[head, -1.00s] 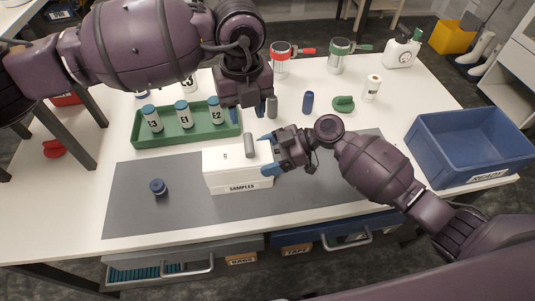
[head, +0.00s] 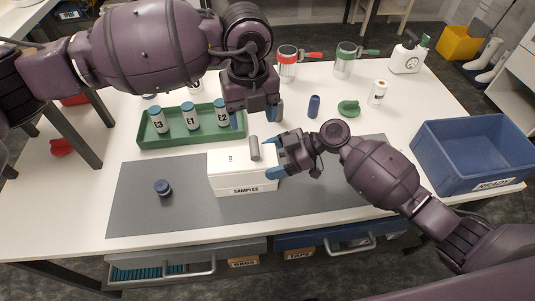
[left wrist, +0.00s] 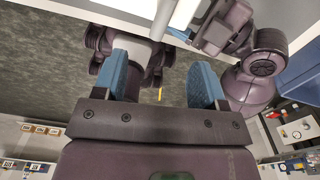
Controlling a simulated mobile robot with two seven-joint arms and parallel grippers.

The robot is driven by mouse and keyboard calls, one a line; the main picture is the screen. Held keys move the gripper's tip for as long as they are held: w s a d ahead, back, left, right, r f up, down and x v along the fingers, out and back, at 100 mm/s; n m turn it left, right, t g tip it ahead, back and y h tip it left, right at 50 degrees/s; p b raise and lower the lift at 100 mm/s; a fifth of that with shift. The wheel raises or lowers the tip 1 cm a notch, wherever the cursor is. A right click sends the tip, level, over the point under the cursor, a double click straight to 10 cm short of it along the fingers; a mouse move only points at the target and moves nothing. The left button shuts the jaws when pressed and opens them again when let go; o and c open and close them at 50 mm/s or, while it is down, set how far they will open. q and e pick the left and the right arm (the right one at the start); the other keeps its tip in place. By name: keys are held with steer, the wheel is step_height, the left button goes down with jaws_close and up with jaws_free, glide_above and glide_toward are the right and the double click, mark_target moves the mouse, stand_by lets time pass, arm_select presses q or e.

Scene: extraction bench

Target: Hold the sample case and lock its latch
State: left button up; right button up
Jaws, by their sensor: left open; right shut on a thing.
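The white sample case (head: 232,182), marked SAMPLES, sits on the grey mat with its lid down. A grey cylindrical piece (head: 254,149) stands up on the lid's right part; I cannot tell whether it is the latch or how it is set. My right gripper (head: 273,159) is shut on the case's right end. My left gripper (head: 256,115) is open and empty, above and behind the case, with its fingers apart and pointing down. Its spread blue fingers also show in the left wrist view (left wrist: 165,85).
A green rack (head: 175,137) with labelled vials stands behind the case. A dark blue cap (head: 163,187) lies on the grey mat (head: 140,215). A blue bin (head: 455,165) is at the right. A blue cylinder (head: 314,106) and green item (head: 348,107) lie behind my right arm.

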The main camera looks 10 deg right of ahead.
arm_select(q)
steer(key=o, duration=0.4)
steer(key=shift+g+h, duration=0.4)
steer(key=shift+g, duration=0.4)
steer(key=s+f, duration=0.2)
steer(key=f, duration=0.1)
steer(key=shift+s+f, duration=0.15)
steer(key=shift+f, duration=0.1)
steer(key=n+t+h, duration=0.2)
steer(key=n+h, duration=0.2)
steer(key=n, duration=1.2)
glide_toward(252, 145)
steer(key=x, duration=1.1)
steer(key=shift+g, duration=0.3)
steer(key=c, duration=0.9)
